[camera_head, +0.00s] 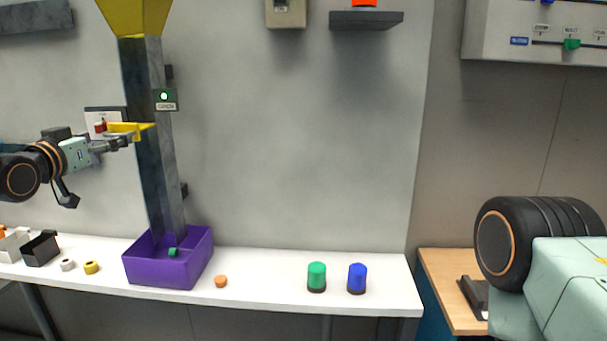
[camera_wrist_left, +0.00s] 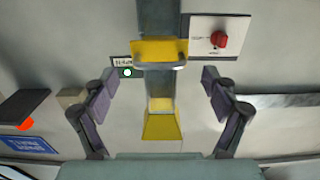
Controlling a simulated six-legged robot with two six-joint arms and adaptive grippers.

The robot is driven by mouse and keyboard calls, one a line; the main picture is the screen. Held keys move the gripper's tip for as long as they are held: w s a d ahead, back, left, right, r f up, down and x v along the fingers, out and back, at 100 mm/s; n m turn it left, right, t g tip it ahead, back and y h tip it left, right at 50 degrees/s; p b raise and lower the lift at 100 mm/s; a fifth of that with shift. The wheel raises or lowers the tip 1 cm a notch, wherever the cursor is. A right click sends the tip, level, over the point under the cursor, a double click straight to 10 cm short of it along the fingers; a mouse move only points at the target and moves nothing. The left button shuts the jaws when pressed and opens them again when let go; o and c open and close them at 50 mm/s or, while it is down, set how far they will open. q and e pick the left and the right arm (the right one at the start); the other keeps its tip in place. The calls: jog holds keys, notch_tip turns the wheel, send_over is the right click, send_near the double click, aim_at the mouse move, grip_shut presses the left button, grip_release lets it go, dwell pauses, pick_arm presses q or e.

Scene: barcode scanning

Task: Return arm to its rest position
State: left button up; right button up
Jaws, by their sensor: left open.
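My left arm comes in from the left in the head view. Its gripper (camera_head: 98,172) is open and empty, raised above the white table, to the left of the dark chute column (camera_head: 155,190). In the left wrist view its two fingers (camera_wrist_left: 158,100) are spread wide, with the yellow flap (camera_wrist_left: 158,50) of the chute between and beyond them. The yellow flap (camera_head: 128,128) also shows in the head view at the column. Part of my right arm fills the lower right of the head view; its gripper is not visible.
A purple bin (camera_head: 158,273) with a small green piece stands under the chute. A green cylinder (camera_head: 317,275), a blue cylinder (camera_head: 357,277) and an orange piece (camera_head: 221,281) are on the white table (camera_head: 270,290). A control panel (camera_head: 540,30) hangs at upper right.

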aim_at(113, 136)
pick_arm(q)
jog(key=shift+w+d, duration=0.15)
jog(key=shift+w, duration=1.5)
jog(key=shift+s, duration=0.1)
